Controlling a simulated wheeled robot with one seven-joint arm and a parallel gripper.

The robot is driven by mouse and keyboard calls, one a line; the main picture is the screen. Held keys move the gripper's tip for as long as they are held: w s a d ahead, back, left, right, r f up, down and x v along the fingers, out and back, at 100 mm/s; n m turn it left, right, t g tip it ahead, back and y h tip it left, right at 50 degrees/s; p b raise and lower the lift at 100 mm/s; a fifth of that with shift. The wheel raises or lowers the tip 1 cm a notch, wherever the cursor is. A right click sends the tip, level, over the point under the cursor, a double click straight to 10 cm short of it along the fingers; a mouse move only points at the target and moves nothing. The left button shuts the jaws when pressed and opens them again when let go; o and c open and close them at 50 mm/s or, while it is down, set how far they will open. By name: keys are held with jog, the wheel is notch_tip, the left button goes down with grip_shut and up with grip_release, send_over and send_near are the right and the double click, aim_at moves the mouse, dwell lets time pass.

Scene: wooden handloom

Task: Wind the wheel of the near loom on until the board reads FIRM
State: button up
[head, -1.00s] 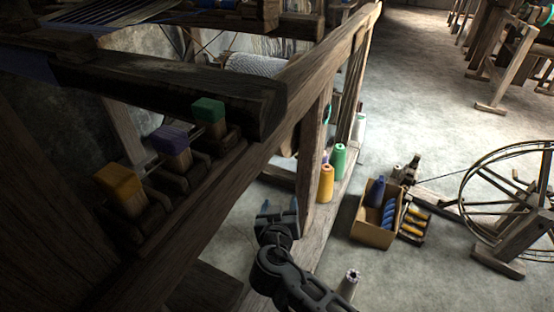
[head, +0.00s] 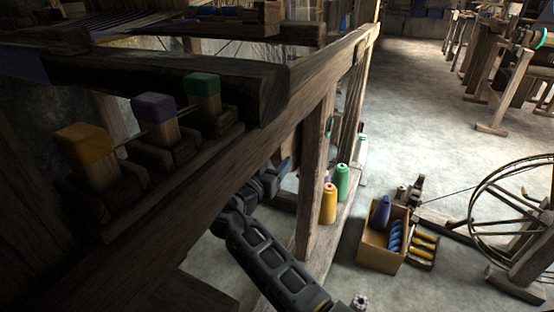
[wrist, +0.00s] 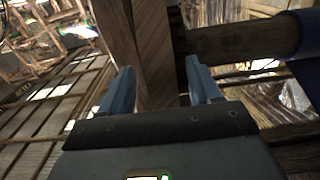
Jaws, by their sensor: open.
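The near loom (head: 290,105) is a dark wooden frame filling the left and middle of the head view. No winding wheel or reading board on it can be made out in either view. My gripper (head: 279,175) is beside and partly behind the loom's long side rail, low near its posts. In the wrist view my gripper (wrist: 160,88) has its two blue fingers apart with nothing held between them. A wooden post (wrist: 152,45) stands beyond the fingers, and whether they touch it cannot be told.
Yellow (head: 83,143), purple (head: 153,107) and green (head: 202,84) topped blocks sit on the loom. Yellow (head: 329,204) and green (head: 342,182) cones stand by its posts. A cardboard box (head: 375,252) and a large spoked wheel (head: 476,215) stand right.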

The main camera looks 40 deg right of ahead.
jog(key=shift+x, duration=1.15)
grip_shut()
